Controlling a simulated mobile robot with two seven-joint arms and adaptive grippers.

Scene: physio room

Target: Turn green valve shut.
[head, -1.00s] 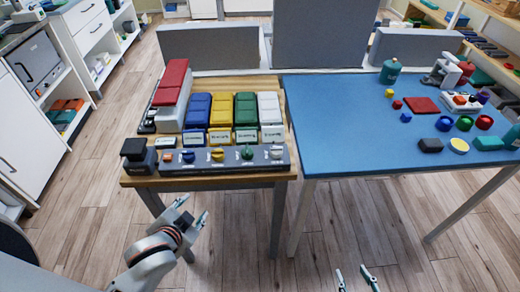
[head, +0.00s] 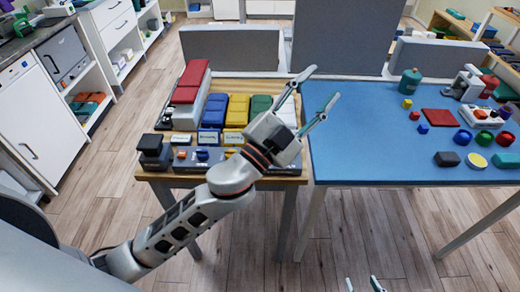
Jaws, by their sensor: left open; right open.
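The grey valve panel (head: 190,167) lies along the front edge of the wooden table, with an orange knob (head: 181,155) and a blue knob (head: 203,155) showing. My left arm and gripper cover the right part of the panel in the head view, so the green valve is hidden now. My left gripper (head: 321,86) is open and empty, its fingers pointing up and right over the seam between the two tables. I cannot tell its height above them. My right gripper (head: 361,283) is open at the bottom edge, in front of the tables and away from the panel.
Blue bins (head: 213,108), yellow bins (head: 237,108) and a red-topped stack (head: 190,83) stand behind the panel. A black block (head: 155,152) sits at its left end. The blue table (head: 365,140) holds a teal bottle (head: 411,82) and several small items, with its left part clear.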

